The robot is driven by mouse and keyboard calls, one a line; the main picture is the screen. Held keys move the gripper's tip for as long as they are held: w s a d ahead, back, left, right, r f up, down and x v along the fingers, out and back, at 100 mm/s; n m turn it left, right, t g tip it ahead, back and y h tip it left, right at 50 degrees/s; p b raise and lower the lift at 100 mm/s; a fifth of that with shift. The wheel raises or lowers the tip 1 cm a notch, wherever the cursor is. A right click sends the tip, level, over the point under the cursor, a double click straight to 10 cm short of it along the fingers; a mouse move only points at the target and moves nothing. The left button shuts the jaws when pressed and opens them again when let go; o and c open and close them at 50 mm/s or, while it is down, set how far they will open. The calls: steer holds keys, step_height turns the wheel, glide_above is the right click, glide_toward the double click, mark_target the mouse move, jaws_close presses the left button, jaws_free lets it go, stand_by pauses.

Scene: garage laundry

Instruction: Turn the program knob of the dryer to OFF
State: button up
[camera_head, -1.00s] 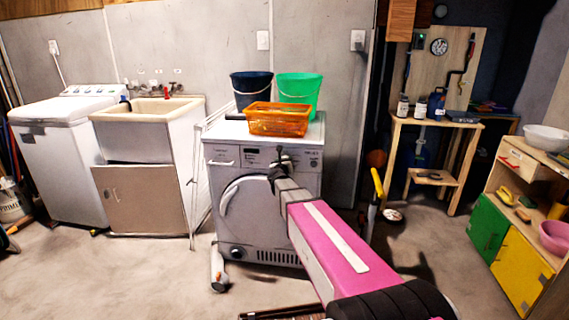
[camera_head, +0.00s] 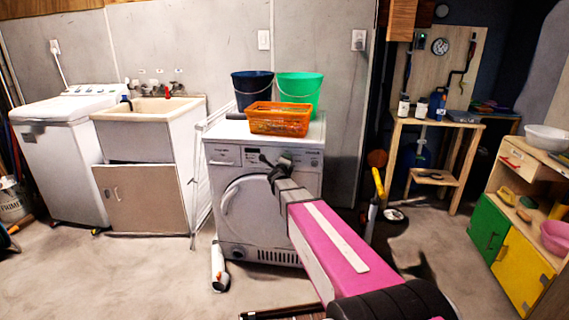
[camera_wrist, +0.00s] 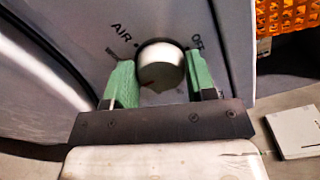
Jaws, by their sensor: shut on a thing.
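The white dryer (camera_head: 235,225) stands against the back wall in the head view, its round door on the front. Its program knob (camera_wrist: 162,64) fills the middle of the wrist view, with the "AIR" label to its upper left and the "OFF" label to its upper right. My gripper (camera_wrist: 160,70) has one green finger on each side of the knob and is shut on it. In the head view my gripper (camera_head: 268,161) is at the dryer's control panel and hides the knob.
An orange basket (camera_head: 279,120), a dark blue bucket (camera_head: 251,90) and a green bucket (camera_head: 299,88) are on top of the dryer. A white drying rack (camera_head: 200,180) leans at its left. A white bottle (camera_head: 218,268) is on the floor in front.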

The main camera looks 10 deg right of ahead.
steer(key=m, duration=3.6)
steer(key=shift+s+d+f, duration=0.15)
steer(key=shift+d+f, duration=0.05)
steer(key=shift+d, duration=0.2)
steer(key=o, duration=0.9)
